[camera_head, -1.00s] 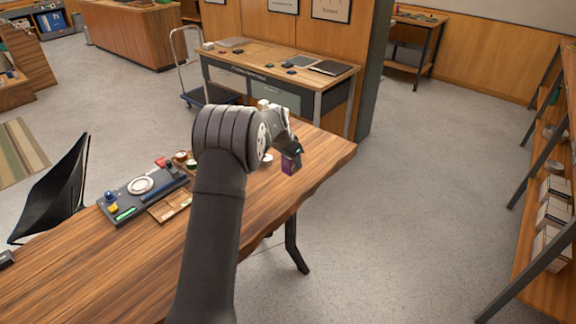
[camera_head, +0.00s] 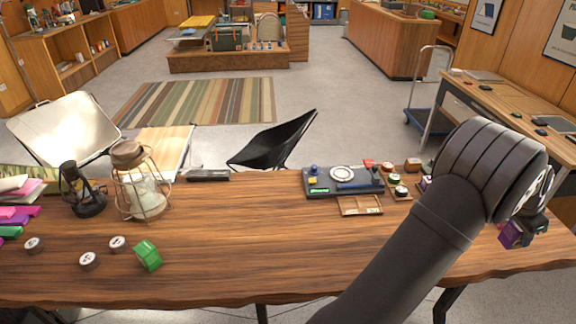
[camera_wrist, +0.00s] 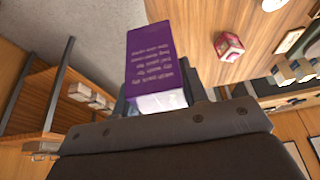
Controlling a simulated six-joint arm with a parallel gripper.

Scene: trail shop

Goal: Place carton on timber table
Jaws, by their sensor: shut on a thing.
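A small purple carton (camera_head: 512,234) is held in my gripper (camera_head: 528,226), at the right of the head view. In the wrist view the purple carton (camera_wrist: 157,52) shows printed text and a pale end between the dark fingers of my gripper (camera_wrist: 158,94), which is shut on it. The timber table (camera_head: 225,240) has a wavy front edge and spans the head view. The carton appears near its right end; its height over the top is hard to tell. My arm hides part of the table.
On the table are a green box (camera_head: 148,255), several small round tins, a caged lantern (camera_head: 140,190), a dark lantern (camera_head: 82,190) and a dark tray (camera_head: 343,181). The table's middle front is clear. A red-and-white box (camera_wrist: 229,46) shows in the wrist view.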

